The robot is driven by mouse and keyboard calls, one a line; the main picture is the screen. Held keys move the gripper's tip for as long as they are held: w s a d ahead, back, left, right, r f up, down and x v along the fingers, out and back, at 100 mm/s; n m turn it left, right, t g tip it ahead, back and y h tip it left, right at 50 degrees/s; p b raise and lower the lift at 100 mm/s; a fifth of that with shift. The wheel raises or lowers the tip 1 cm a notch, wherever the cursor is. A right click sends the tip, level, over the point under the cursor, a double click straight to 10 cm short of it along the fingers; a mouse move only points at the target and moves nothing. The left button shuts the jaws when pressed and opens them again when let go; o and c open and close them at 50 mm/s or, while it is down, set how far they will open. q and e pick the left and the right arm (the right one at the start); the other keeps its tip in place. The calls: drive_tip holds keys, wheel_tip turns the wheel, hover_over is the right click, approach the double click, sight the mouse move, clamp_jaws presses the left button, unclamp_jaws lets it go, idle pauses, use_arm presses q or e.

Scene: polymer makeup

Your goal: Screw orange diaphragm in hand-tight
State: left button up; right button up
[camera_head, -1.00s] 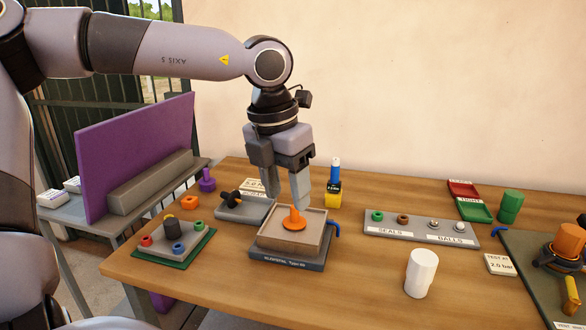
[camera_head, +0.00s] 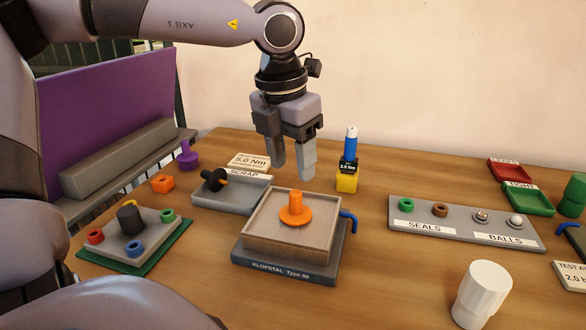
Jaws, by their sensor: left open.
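The orange diaphragm (camera_head: 295,212) is a round disc with an upright stem. It sits in the middle of the square, beige-topped housing (camera_head: 262,245) on a grey base labelled "KLOFSTAL Type 80". My left gripper (camera_head: 292,172) points down above and behind the diaphragm. Its two fingers are apart, with nothing between them, and they do not touch the stem. Whether the diaphragm's thread is engaged cannot be seen. My right gripper is not in view.
A grey scrap tray (camera_head: 232,195) with a black part stands left of the housing. A blue-and-yellow tool (camera_head: 348,165) stands behind. A seals and balls rack (camera_head: 462,222) and a white cup (camera_head: 481,294) are right. A green-edged tray (camera_head: 118,243) holds coloured rings at left.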

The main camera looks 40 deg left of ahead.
sight(295, 192)
use_arm(q)
drive_tip(key=shift+w+f, duration=0.2)
drive_tip(key=shift+f, duration=1.05)
drive_tip(key=shift+w+f, duration=0.15)
drive_tip(key=shift+f, duration=1.1)
drive_tip(key=shift+w+f, duration=0.2)
drive_tip(key=shift+f, duration=1.05)
clamp_jaws()
